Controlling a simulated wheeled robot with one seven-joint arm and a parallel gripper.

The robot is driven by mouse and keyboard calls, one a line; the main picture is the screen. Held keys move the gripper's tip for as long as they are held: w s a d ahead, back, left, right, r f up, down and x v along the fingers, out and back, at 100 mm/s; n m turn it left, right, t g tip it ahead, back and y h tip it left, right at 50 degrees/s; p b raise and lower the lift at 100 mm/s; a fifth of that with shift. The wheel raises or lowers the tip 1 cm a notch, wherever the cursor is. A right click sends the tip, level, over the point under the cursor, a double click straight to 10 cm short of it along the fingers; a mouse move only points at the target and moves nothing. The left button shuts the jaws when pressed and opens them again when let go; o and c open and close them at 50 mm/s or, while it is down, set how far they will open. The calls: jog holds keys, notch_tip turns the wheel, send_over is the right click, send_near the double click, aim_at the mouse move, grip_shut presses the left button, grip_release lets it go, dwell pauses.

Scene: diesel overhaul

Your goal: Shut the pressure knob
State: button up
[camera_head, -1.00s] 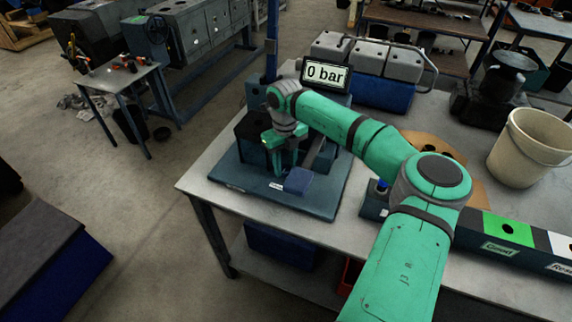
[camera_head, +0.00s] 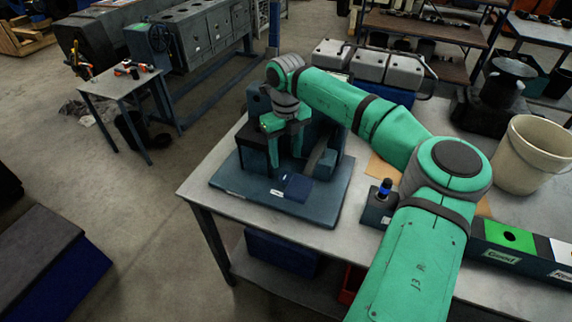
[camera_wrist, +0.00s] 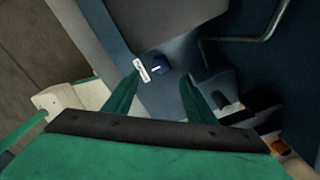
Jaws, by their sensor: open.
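The small dark blue pressure knob (camera_wrist: 159,66) with a white pointer line shows in the wrist view, beside a white label (camera_wrist: 142,70). My gripper (camera_wrist: 160,78) is open, with one finger on each side of the knob in that view. The fingers appear apart from the knob; I cannot tell the exact gap. In the head view, my gripper (camera_head: 285,150) points down over the blue test stand, whose base plate (camera_head: 325,208) sits on the bench. The knob is not discernible in the head view.
Dark blocks of the stand flank my gripper. A bent metal bar (camera_wrist: 245,38) shows in the wrist view. On the bench (camera_head: 222,158) are a post with a blue-ringed top (camera_head: 384,190), a green-topped Good box (camera_head: 510,236) and a beige bucket (camera_head: 530,155).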

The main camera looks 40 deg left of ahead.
jog(key=shift+r, duration=1.4)
